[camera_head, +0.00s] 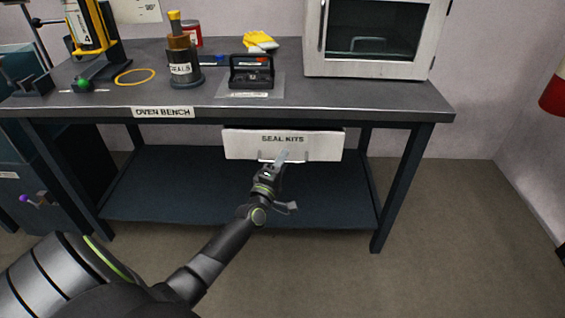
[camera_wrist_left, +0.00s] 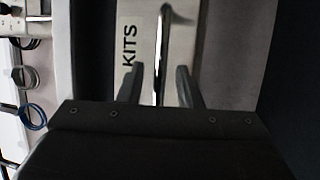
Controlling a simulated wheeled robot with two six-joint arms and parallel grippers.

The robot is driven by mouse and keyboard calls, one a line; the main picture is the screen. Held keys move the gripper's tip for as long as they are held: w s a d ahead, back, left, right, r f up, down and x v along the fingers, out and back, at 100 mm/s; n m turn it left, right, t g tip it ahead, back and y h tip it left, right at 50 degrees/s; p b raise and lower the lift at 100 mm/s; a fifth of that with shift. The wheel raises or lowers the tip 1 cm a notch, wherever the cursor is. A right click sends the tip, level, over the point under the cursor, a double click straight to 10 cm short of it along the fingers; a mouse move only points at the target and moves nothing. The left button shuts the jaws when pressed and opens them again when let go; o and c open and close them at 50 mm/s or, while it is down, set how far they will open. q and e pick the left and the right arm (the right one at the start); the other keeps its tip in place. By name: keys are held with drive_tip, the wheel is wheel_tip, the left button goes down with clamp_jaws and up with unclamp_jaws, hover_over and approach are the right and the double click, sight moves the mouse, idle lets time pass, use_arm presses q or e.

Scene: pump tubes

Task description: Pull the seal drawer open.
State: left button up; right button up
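The seal drawer (camera_head: 240,145) has a white front labelled SEAL KITS and hangs under the bench top. Its front also shows in the left wrist view (camera_wrist_left: 222,50), with part of the label. I cannot tell whether the drawer is fully shut. A metal bar handle (camera_wrist_left: 164,40) runs along the front. My left gripper (camera_head: 283,158) reaches the handle from the front. In the left wrist view its two fingers (camera_wrist_left: 160,72) stand apart, one on each side of the bar, with gaps visible. My right gripper is not in view.
The drawer is under the oven bench (camera_head: 100,113), above a lower shelf (camera_head: 170,190). A white oven (camera_head: 378,40), a dark case (camera_head: 251,72) and a seals pot (camera_head: 182,65) stand on the top. The floor (camera_head: 440,230) at the right is clear.

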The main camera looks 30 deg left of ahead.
use_arm(q)
drive_tip(key=shift+w, duration=0.1)
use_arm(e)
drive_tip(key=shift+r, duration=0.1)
use_arm(q)
clamp_jaws()
idle(0.3)
